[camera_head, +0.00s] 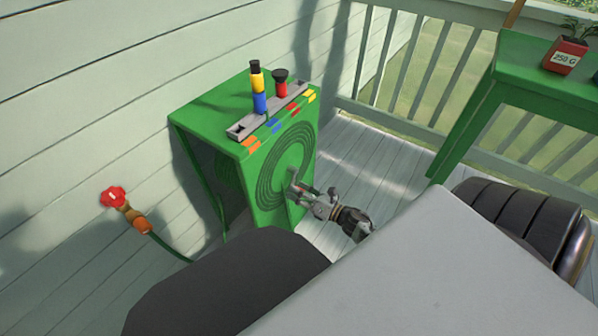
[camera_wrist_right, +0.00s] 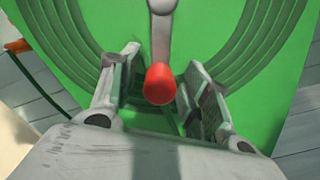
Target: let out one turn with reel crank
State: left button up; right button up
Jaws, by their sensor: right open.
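The green hose reel box (camera_head: 217,118) stands against the wall, with a coiled hose ring (camera_head: 268,172) on its front face. In the right wrist view the reel crank (camera_wrist_right: 161,38) is a grey arm hanging down, with a red knob (camera_wrist_right: 160,85) at its lower end. My right gripper (camera_head: 298,188) is at the front of the reel. Its open fingers (camera_wrist_right: 155,80) stand on either side of the red knob, with a gap visible to each finger. In the head view the crank is mostly hidden by the gripper. My left gripper is not in view.
A red tap (camera_head: 113,197) with a hose is on the wall at left. A green table (camera_head: 540,72) with a red pot (camera_head: 565,56) stands at right.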

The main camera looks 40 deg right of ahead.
jog(key=shift+v, duration=0.75)
jog(key=v, duration=1)
jog(key=shift+s, duration=0.25)
jog(key=shift+d+r, duration=0.1)
